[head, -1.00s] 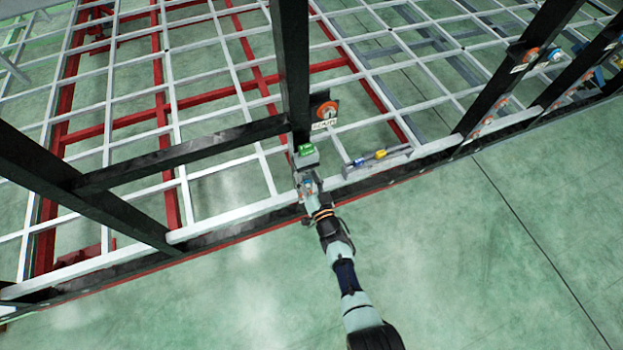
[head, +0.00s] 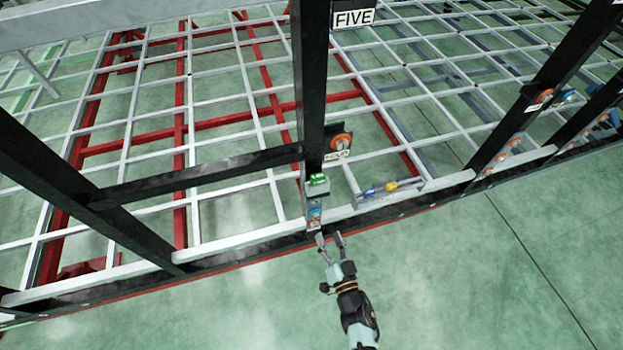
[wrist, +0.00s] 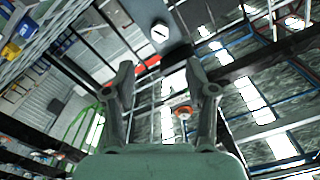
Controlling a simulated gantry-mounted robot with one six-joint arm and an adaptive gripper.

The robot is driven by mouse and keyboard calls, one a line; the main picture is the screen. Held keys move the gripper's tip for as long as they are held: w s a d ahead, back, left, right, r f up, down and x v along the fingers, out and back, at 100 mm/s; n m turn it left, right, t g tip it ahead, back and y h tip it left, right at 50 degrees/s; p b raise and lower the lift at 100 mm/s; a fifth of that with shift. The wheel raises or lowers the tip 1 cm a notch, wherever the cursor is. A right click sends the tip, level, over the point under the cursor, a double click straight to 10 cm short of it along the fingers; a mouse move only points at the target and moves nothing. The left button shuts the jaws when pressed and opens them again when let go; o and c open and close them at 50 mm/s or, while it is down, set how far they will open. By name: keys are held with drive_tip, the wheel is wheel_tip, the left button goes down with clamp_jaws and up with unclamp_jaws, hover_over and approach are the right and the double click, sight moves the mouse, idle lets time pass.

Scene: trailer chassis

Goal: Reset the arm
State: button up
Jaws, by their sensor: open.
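My gripper (head: 331,241) is open and empty in the head view, just in front of the chassis's near black rail (head: 240,243). My arm reaches up to it from the bottom edge. A grey box with a green top (head: 317,184) and a small blue and orange item on its front (head: 314,217) stands at the foot of the middle black post, just beyond the fingertips. In the wrist view my gripper's two fingers (wrist: 163,85) are spread with nothing between them. A grey part with a round white face (wrist: 160,32) shows above them.
The middle black post (head: 310,80) rises behind the box, with an orange round item on a plate (head: 340,142) beside it. Blue and yellow items (head: 391,186) lie on a ledge to the right. More posts stand left and right. The green floor in front (head: 480,270) is clear.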

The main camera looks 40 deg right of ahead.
drive_tip(key=w+a+r+n+g, duration=0.15)
drive_tip(key=w+r, duration=0.25)
drive_tip(key=r, duration=0.4)
drive_tip(key=w+a+r+n, duration=0.1)
drive_tip(key=w+a+r, duration=0.3)
drive_tip(key=r, duration=0.5)
drive_tip(key=s+a+r+n+g+y+p, duration=0.1)
drive_tip(key=s+a+r+n+y, duration=0.25)
drive_tip(key=a+r, duration=0.55)
drive_tip(key=s+a+r+n+g+y+p, duration=0.15)
drive_tip(key=a+r+n+y, duration=0.3)
drive_tip(key=a, duration=0.85)
wheel_tip(320, 180, up, 25)
drive_tip(key=d+p, duration=0.1)
drive_tip(key=p, duration=2.2)
drive_tip(key=shift+s+f+p, duration=0.15)
drive_tip(key=shift+s+p, duration=0.05)
drive_tip(key=shift+p, duration=0.2)
drive_tip(key=shift+n, duration=0.25)
